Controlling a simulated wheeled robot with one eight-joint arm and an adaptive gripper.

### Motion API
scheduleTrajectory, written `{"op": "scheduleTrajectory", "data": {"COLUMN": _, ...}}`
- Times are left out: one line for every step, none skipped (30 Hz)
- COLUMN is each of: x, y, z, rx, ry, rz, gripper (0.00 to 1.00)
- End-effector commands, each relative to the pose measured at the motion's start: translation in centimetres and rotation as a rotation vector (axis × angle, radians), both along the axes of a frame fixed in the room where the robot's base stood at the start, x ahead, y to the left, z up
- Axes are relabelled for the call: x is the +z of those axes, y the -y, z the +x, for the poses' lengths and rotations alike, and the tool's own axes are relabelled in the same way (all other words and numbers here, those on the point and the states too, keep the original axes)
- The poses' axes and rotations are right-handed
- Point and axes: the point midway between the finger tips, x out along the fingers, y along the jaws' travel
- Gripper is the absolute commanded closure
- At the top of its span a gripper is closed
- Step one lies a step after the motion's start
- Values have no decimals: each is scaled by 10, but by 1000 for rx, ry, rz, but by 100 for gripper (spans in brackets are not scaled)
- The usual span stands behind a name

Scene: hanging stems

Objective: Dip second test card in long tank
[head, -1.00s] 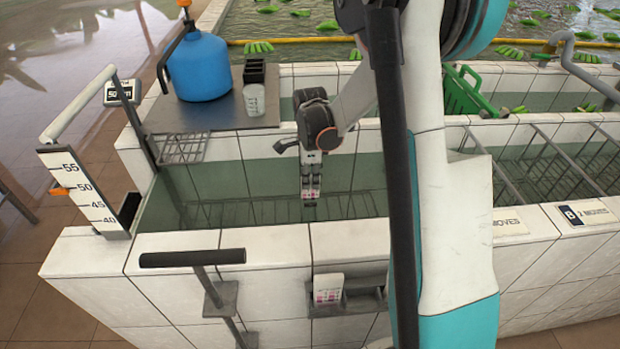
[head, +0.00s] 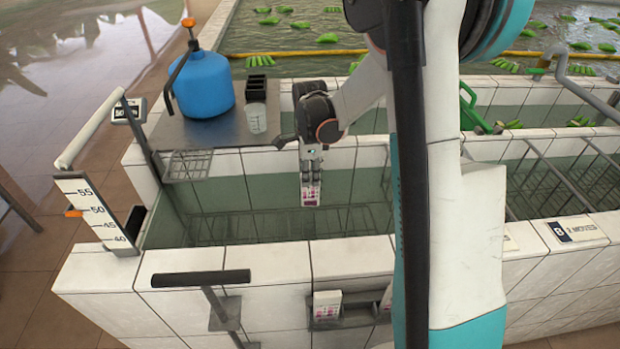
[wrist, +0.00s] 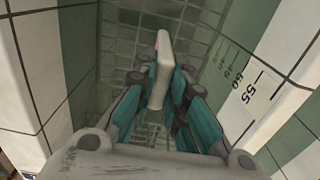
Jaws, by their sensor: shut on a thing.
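My gripper (head: 311,180) points down inside the long tank (head: 264,262), shut on a white test card with pink marks (head: 311,198). In the wrist view the card (wrist: 161,66) shows nearly edge-on as a pale strip between the teal-lined fingers. The card's lower end hangs over the greenish liquid (head: 240,222). I cannot tell for sure whether it touches the surface. Another white and pink card (head: 327,301) stands in a holder (head: 350,312) on the tank's front wall.
A blue sprayer (head: 203,75) and a clear cup (head: 256,117) stand on a metal shelf behind. A dark T-handle (head: 200,279) stands in front. Barred tank sections lie right.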

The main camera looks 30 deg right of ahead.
Motion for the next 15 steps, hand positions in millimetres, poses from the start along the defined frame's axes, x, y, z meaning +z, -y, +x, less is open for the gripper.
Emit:
{"op": "scheduleTrajectory", "data": {"x": 9, "y": 0, "z": 0, "rx": 0, "ry": 0, "rz": 0, "gripper": 100}}
{"op": "scheduleTrajectory", "data": {"x": 12, "y": 0, "z": 0, "rx": 0, "ry": 0, "rz": 0, "gripper": 100}}
{"op": "scheduleTrajectory", "data": {"x": 17, "y": 0, "z": 0, "rx": 0, "ry": 0, "rz": 0, "gripper": 100}}
{"op": "scheduleTrajectory", "data": {"x": 20, "y": 0, "z": 0, "rx": 0, "ry": 0, "rz": 0, "gripper": 100}}
{"op": "scheduleTrajectory", "data": {"x": 23, "y": 0, "z": 0, "rx": 0, "ry": 0, "rz": 0, "gripper": 100}}
{"op": "scheduleTrajectory", "data": {"x": 27, "y": 0, "z": 0, "rx": 0, "ry": 0, "rz": 0, "gripper": 100}}
{"op": "scheduleTrajectory", "data": {"x": 31, "y": 0, "z": 0, "rx": 0, "ry": 0, "rz": 0, "gripper": 100}}
{"op": "scheduleTrajectory", "data": {"x": 34, "y": 0, "z": 0, "rx": 0, "ry": 0, "rz": 0, "gripper": 100}}
{"op": "scheduleTrajectory", "data": {"x": 38, "y": 0, "z": 0, "rx": 0, "ry": 0, "rz": 0, "gripper": 100}}
{"op": "scheduleTrajectory", "data": {"x": 41, "y": 0, "z": 0, "rx": 0, "ry": 0, "rz": 0, "gripper": 100}}
{"op": "scheduleTrajectory", "data": {"x": 45, "y": 0, "z": 0, "rx": 0, "ry": 0, "rz": 0, "gripper": 100}}
{"op": "scheduleTrajectory", "data": {"x": 49, "y": 0, "z": 0, "rx": 0, "ry": 0, "rz": 0, "gripper": 100}}
{"op": "scheduleTrajectory", "data": {"x": 52, "y": 0, "z": 0, "rx": 0, "ry": 0, "rz": 0, "gripper": 100}}
{"op": "scheduleTrajectory", "data": {"x": 56, "y": 0, "z": 0, "rx": 0, "ry": 0, "rz": 0, "gripper": 100}}
{"op": "scheduleTrajectory", "data": {"x": 60, "y": 0, "z": 0, "rx": 0, "ry": 0, "rz": 0, "gripper": 100}}
